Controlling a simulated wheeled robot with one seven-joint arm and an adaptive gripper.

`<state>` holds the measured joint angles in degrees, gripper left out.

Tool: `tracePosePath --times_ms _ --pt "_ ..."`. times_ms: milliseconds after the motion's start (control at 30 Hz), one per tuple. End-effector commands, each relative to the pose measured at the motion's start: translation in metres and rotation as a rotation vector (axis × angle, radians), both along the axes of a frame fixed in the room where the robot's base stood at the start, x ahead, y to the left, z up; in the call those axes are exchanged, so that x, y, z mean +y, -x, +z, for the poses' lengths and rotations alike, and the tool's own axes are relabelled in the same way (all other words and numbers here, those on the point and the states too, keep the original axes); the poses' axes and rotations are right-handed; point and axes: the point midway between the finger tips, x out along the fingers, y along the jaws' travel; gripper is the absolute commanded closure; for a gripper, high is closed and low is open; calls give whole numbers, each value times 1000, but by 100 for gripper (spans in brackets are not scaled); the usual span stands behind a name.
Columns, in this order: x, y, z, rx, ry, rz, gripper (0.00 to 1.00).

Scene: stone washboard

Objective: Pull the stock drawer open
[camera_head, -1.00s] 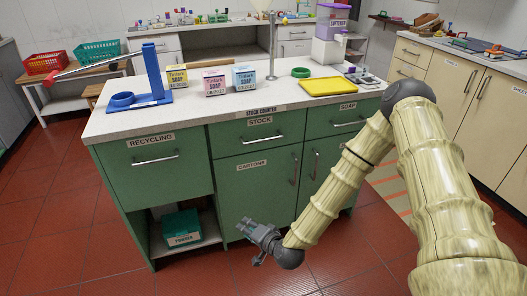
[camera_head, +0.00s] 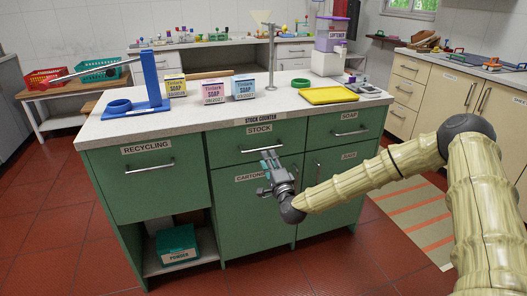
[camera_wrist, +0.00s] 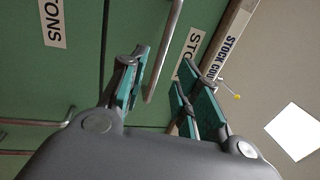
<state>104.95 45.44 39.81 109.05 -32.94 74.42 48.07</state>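The stock drawer (camera_head: 225,148) is the green middle drawer front under the counter top, labelled STOCK, and it looks shut. Its metal bar handle is partly hidden behind my gripper in the head view; it shows in the wrist view (camera_wrist: 166,48) as a long bar. My gripper (camera_head: 269,159) is open, in front of the drawer's lower part near the handle. In the wrist view my gripper (camera_wrist: 160,85) has teal-padded fingers apart, with the bar running between them in the picture. I cannot tell whether they touch it.
The recycling drawer (camera_head: 130,185) is to the left and the soap drawer (camera_head: 350,125) to the right. The cartons door (camera_head: 240,220) is below. Soap boxes, a blue stand (camera_head: 155,85) and a yellow tray (camera_head: 330,95) stand on the counter (camera_head: 200,118). The floor in front is clear.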

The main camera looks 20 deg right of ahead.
Motion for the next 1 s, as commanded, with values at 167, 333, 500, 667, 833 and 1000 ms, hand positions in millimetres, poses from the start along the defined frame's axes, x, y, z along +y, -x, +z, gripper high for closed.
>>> tracePosePath --times_ms 167,333,500,667,833,1000 --pt "2 -29 5 -1 0 1 68" --pt "2 -50 9 1 1 0 68" --pt "3 -61 11 1 1 1 68" --pt "3 -63 12 2 0 1 68" --pt "3 -63 12 2 0 1 68" --pt "2 -63 12 2 0 1 95"
